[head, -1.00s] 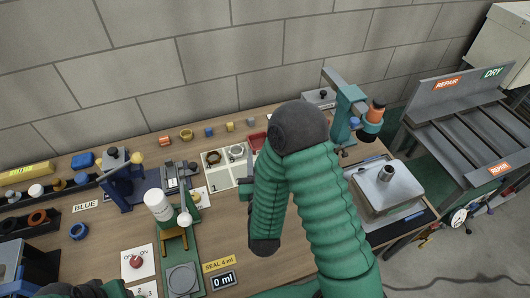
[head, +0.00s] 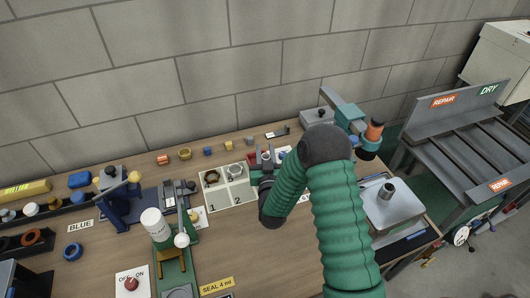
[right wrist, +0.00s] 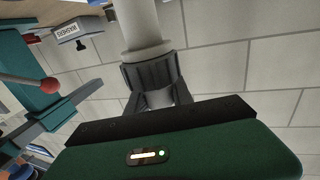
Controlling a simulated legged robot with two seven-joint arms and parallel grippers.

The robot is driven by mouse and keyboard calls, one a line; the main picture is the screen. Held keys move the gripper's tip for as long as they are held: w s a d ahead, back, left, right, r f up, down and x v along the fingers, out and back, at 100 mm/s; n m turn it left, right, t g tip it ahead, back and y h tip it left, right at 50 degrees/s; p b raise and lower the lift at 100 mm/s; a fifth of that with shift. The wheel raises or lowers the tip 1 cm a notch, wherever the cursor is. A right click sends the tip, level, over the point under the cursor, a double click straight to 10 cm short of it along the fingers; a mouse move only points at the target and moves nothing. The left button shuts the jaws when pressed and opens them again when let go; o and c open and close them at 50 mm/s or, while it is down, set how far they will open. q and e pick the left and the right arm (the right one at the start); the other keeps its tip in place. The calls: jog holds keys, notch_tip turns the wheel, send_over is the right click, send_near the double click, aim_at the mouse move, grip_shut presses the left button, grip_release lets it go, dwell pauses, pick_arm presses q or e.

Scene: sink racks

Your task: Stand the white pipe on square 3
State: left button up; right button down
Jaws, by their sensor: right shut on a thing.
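The white pipe (right wrist: 138,22) is between the dark fingers of my right gripper (right wrist: 150,78) in the right wrist view, with a wider collar just above the fingers. In the head view my right gripper (head: 264,172) is low over the bench, at the right edge of the white numbered board (head: 224,197). Squares 1 and 2 show on the board, each with a ring-like part at its back. I cannot make out square 3; my right gripper and arm cover the area right of square 2. My left gripper is not in view.
Small coloured parts line the back of the bench.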

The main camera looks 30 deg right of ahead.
jog(key=shift+d+f, duration=0.2)
jog(key=shift+f, duration=0.3)
jog(key=c, duration=1.1)
grip_release()
jog(key=shift+a, duration=0.1)
